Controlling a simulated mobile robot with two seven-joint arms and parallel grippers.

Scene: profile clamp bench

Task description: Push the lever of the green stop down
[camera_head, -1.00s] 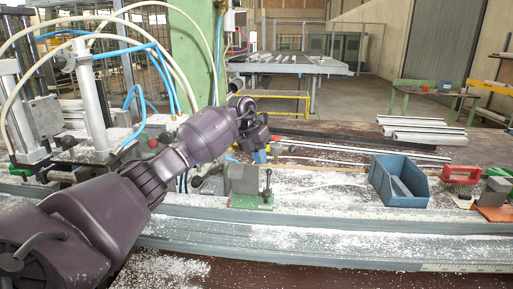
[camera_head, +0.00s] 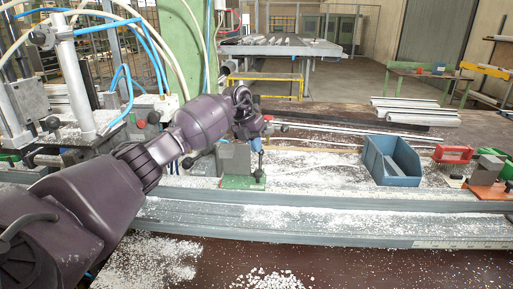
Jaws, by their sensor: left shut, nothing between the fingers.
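The green stop stands on the bench left of centre, with a flat green base (camera_head: 236,183) and an upright grey block (camera_head: 234,158). Its dark lever (camera_head: 259,174) stands at the right side of the block, roughly upright. My left gripper (camera_head: 257,145) is shut and empty, its blue fingertips pointing down just above the lever's top. The fingertips overlap the lever's upper end, so I cannot tell whether they touch it. My right gripper is not in view.
A blue open bin (camera_head: 392,172) stands to the right on the bench. A long grey profile rail (camera_head: 320,222) runs along the front. White chips litter the bench.

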